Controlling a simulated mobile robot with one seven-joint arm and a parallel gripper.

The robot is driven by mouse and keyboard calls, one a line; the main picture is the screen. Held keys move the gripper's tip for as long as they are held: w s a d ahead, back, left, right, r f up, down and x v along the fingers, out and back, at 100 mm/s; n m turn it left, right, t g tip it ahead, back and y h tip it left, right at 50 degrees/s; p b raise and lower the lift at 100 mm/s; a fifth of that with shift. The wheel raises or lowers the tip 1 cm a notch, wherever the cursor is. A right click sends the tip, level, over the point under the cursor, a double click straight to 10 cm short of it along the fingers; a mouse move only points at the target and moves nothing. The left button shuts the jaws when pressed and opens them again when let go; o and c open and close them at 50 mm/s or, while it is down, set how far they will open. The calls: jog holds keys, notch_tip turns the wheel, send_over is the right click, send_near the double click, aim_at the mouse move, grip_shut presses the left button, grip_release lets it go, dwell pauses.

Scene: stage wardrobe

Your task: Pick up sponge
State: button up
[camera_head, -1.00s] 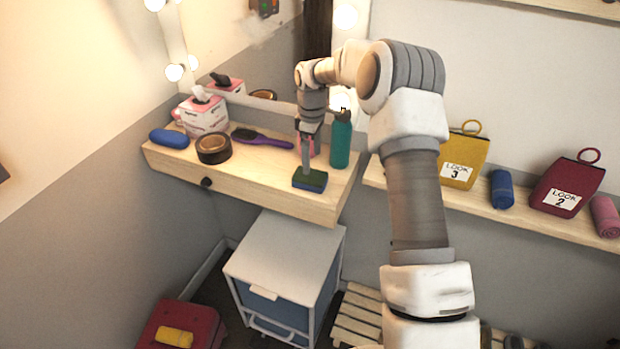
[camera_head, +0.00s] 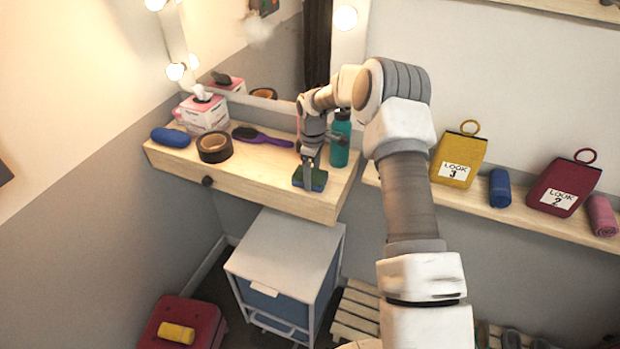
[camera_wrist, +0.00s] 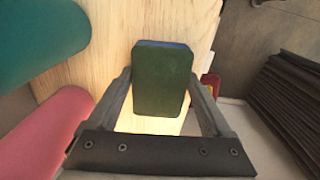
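The sponge (camera_head: 317,181) is a small block, green on top and blue below, lying flat near the front right corner of the wooden dressing shelf. In the wrist view the sponge (camera_wrist: 162,80) lies ahead, with its near end between the tips of my gripper (camera_wrist: 162,92).
A teal bottle (camera_head: 340,140) stands close behind the sponge. A pink item (camera_wrist: 45,130) lies near my left finger in the wrist view.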

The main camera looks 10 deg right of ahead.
jog(key=c, duration=0.8)
jog(key=shift+r, duration=0.15)
notch_tip(320, 180, up, 4)
jog(key=shift+r+b, duration=0.1)
jog(key=shift+b, duration=0.5)
jog(key=s+d+r+b, duration=0.1)
jog(key=s+d+r, duration=0.4)
jog(key=s, duration=0.5)
jog(key=shift+s+d+r+b, duration=0.15)
jog(key=shift+d+r+b, duration=0.2)
jog(key=shift+r, duration=0.45)
jog(key=shift+a, duration=0.1)
